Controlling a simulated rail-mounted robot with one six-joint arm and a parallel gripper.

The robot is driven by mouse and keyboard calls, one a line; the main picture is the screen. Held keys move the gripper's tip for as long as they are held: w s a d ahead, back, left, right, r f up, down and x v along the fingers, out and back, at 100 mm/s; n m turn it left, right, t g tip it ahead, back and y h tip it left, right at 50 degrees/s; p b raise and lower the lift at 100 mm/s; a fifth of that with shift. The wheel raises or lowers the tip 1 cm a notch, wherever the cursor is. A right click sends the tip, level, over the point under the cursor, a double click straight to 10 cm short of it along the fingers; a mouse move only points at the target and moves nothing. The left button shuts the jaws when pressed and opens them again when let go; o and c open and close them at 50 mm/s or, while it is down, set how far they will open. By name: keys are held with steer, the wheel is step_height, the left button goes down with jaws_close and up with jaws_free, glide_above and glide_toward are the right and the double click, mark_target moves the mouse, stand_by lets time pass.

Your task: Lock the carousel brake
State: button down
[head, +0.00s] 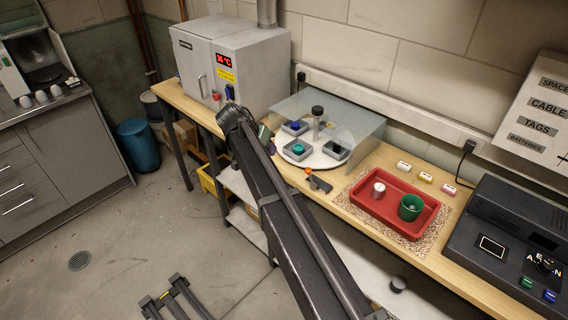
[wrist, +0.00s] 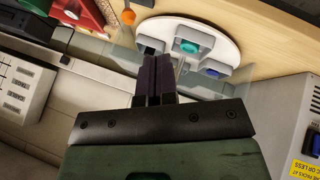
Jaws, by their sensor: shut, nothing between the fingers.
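The carousel (head: 318,160) is a white round plate with grey bins around a centre post, under a clear shield on the bench. It also shows at the top of the wrist view (wrist: 225,35). A black lever (head: 320,184) with an orange knob (head: 308,171) sits at the carousel's front right edge; I take it for the brake. The orange knob also shows in the wrist view (wrist: 128,17), apart from my fingers. My gripper (wrist: 157,60) is shut and empty, its dark fingers pointing towards the carousel. In the head view my arm largely hides it, left of the carousel.
A grey oven (head: 230,65) stands left of the carousel. A red tray (head: 395,222) with a white cup and a green cup lies to the right. The clear shield (head: 362,125) covers the carousel's back and right. A dark machine (head: 510,245) stands at far right.

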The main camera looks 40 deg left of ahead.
steer(key=b, duration=0.8)
glide_toward(311, 178)
steer(key=w+a+f, duration=0.2)
steer(key=w+f, duration=0.2)
steer(key=shift+s+d+f, duration=0.1)
steer(key=shift+d, duration=0.1)
steer(key=shift+d, duration=0.15)
